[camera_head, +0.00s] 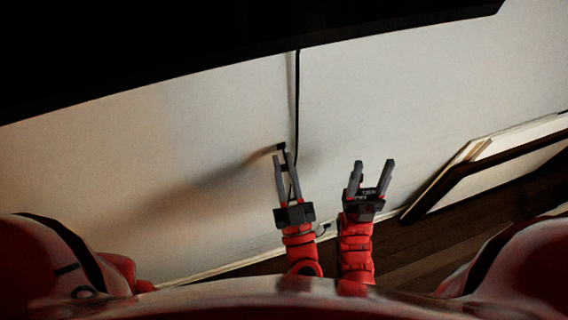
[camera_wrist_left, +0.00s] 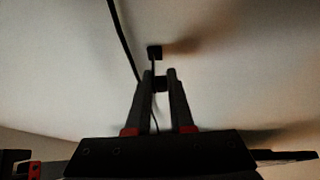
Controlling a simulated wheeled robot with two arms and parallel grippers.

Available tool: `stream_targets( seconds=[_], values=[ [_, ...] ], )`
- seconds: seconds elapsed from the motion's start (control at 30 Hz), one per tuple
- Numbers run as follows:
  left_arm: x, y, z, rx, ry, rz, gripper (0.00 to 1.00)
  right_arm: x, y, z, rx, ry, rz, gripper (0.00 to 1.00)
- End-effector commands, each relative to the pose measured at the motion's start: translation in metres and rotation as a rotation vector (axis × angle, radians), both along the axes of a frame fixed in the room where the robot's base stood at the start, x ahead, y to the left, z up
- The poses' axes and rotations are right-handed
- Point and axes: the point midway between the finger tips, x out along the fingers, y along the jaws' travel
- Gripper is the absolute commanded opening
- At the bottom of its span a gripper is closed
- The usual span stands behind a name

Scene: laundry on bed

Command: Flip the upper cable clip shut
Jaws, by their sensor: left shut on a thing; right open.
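A black cable (camera_head: 297,95) runs down the pale wall and also shows in the left wrist view (camera_wrist_left: 122,40). A small dark clip (camera_head: 281,147) sits on the wall at my left fingertips; it appears as a black block (camera_wrist_left: 154,52) just beyond them in the left wrist view. My left gripper (camera_head: 283,157) is shut on a small dark piece (camera_wrist_left: 161,84) between its fingers; whether this is a clip or part of one is unclear. The cable passes behind the left finger. Whether the clip's flap is open is too dark to tell. My right gripper (camera_head: 373,164) is open and empty, to the right.
A dark overhanging edge (camera_head: 250,60) crosses the top. Framed panels (camera_head: 480,165) lean at the right. A pale baseboard (camera_head: 235,262) runs along the wall's foot above a dark wooden floor (camera_head: 430,262). The wall right of the cable is bare.

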Motion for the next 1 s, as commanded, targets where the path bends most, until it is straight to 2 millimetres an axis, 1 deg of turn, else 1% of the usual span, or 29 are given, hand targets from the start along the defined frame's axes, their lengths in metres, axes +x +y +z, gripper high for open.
stream_targets(
  seconds=[0.17,0.27,0.37,0.5,0.6,0.77,0.87,1.0],
  values=[
    [0.0,0.001,-0.002,-0.002,-0.005,0.012,0.0,0.0,0.0,-0.008,0.0,0.0,0.0,0.55],
    [0.001,0.0,-0.003,-0.002,-0.014,0.029,0.0,0.0,0.0,-0.02,0.0,0.0,0.0,0.55],
    [0.001,-0.002,-0.005,-0.002,-0.022,0.057,0.0,0.0,0.0,-0.04,0.0,0.0,0.0,0.55],
    [0.001,-0.005,-0.008,-0.009,-0.024,0.111,0.0,0.0,0.0,-0.074,0.0,0.0,0.0,0.55],
    [0.0,-0.008,-0.008,-0.009,-0.017,0.154,0.0,0.0,0.0,-0.094,0.0,0.0,0.0,0.55],
    [0.0,-0.013,-0.006,-0.003,-0.007,0.243,0.0,0.0,0.0,-0.112,0.0,0.0,0.0,0.55],
    [0.001,-0.015,-0.008,-0.003,-0.004,0.311,0.0,0.0,0.0,-0.127,0.0,0.0,0.0,0.55],
    [0.003,-0.02,-0.011,-0.005,-0.005,0.439,0.0,0.0,0.0,-0.158,0.0,0.0,0.0,0.55]
  ],
)
